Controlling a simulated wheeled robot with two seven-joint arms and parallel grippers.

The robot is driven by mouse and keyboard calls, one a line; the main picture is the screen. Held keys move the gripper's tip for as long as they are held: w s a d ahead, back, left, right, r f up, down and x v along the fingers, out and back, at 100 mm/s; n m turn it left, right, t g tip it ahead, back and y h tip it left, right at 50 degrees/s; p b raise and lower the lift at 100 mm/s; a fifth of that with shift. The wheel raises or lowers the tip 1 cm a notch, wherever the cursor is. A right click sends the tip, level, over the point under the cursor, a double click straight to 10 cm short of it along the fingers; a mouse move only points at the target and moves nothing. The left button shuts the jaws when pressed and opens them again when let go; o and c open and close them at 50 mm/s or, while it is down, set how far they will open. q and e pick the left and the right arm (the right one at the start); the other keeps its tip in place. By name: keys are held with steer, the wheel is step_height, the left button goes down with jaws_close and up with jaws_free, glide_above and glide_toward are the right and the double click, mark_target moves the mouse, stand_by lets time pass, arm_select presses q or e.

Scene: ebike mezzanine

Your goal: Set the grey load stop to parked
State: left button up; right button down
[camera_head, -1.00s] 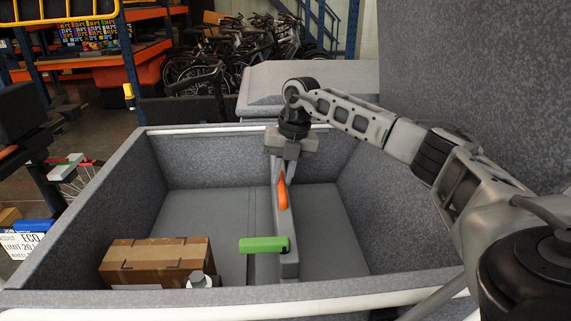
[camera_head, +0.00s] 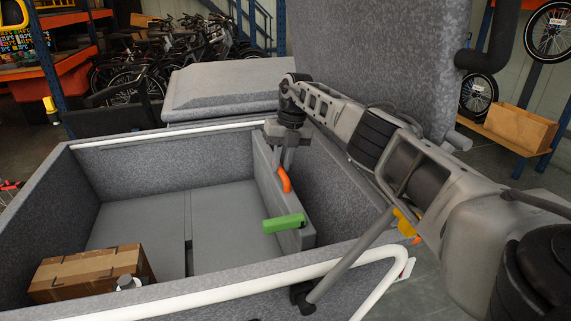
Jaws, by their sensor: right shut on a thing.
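The grey load stop (camera_head: 302,235) is an upright panel inside the grey cargo box, running front to back close to the right wall. It carries an orange handle (camera_head: 285,181) near its top and a green handle (camera_head: 284,223) at its near end. My right gripper (camera_head: 284,160) points down from above, its fingers shut on the load stop by the orange handle. The exact contact is partly hidden by the fingers. My left gripper is not in view.
The cargo box has a white front rail (camera_head: 215,294). A cardboard box (camera_head: 85,272) sits in its near left corner with a small grey-white object (camera_head: 128,283) beside it. The box floor (camera_head: 225,215) left of the load stop is clear. A large grey panel (camera_head: 385,55) stands behind my right arm.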

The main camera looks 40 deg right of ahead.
steer(key=shift+d+r, duration=0.1)
steer(key=shift+d, duration=0.05)
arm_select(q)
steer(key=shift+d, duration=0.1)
arm_select(e)
steer(key=shift+d, duration=0.1)
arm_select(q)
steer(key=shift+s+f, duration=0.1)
arm_select(e)
steer(key=c, duration=1.4)
jaws_free()
steer(key=shift+s, duration=0.1)
steer(key=shift+c, duration=0.2)
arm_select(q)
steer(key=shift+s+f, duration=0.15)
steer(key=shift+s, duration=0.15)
arm_select(e)
steer(key=shift+o, duration=0.4)
steer(key=shift+d, duration=0.1)
